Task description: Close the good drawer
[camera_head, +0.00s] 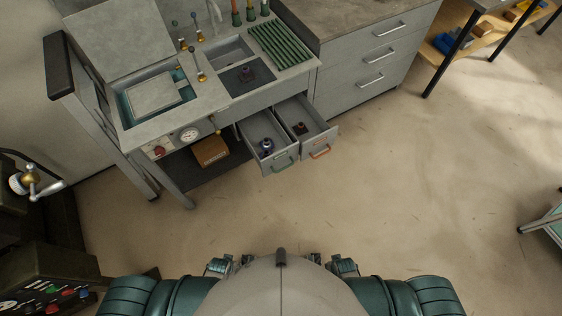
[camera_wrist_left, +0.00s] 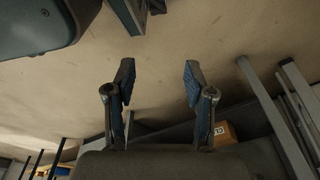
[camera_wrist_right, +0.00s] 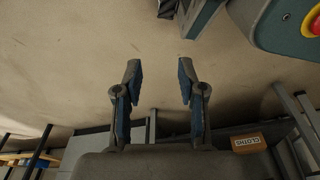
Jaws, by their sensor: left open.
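Two grey drawers stand pulled out side by side under the workbench in the head view. The left drawer (camera_head: 249,130) has a green handle (camera_head: 284,163) and holds a dark blue part (camera_head: 266,147). The right drawer (camera_head: 326,133) has a red handle (camera_head: 320,151) and holds a small dark and orange part (camera_head: 300,128). No readable label tells which is the good one. My left gripper (camera_wrist_left: 158,78) is open and empty in the left wrist view. My right gripper (camera_wrist_right: 159,72) is open and empty in the right wrist view. Both are away from the drawers.
The workbench (camera_head: 150,132) carries a basin, taps, a gauge and green rods. A cardboard box (camera_head: 209,151) sits on its lower shelf. A closed grey drawer cabinet (camera_head: 362,58) adjoins it. The floor (camera_head: 400,190) before the drawers is clear. A dark machine (camera_head: 45,270) stands at left.

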